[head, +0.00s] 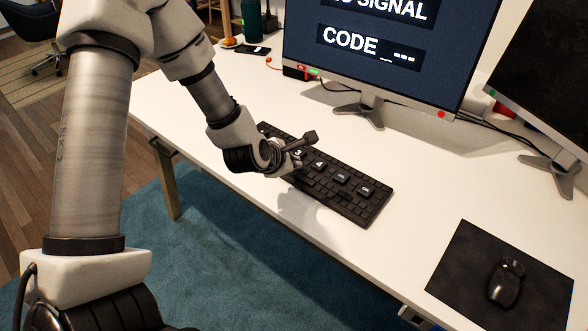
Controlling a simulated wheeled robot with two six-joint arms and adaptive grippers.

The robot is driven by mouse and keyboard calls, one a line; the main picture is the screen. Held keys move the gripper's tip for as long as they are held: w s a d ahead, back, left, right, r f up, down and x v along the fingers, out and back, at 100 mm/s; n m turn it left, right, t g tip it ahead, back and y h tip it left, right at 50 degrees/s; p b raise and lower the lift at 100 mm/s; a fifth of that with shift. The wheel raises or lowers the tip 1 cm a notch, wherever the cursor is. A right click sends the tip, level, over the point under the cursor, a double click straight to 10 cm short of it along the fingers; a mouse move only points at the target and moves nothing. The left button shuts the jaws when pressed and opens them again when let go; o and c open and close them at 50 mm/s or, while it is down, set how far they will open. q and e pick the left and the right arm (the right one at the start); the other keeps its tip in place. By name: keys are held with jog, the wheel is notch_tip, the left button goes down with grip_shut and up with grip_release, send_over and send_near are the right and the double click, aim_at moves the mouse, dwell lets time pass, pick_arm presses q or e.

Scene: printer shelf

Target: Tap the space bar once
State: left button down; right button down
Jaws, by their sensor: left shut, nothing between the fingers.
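A black keyboard (345,203) lies on the white desk, running diagonally from upper left to lower right. Several larger raised keys stand on it, with labels that look like 3, 4, ON and OK. I cannot pick out the space bar. My left gripper (310,138) is shut and empty, over the left part of the keyboard. It hides some of the keys there. I cannot tell whether its fingertips touch a key. A shadow falls on the keyboard below it. My right gripper is not in view.
A monitor (385,45) reading "SIGNAL" and "CODE" stands behind the keyboard on the white desk (400,215). A second, dark monitor (545,75) stands at right. A mouse (506,282) rests on a black mat (465,265). A phone (252,50) and green bottle (251,20) are at the back left.

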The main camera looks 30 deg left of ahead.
aim_at(293, 173)
pick_arm(q)
notch_tip(293, 173, up, 5)
jog(key=p, duration=0.3)
jog(key=shift+p, duration=0.4)
dwell(0.7)
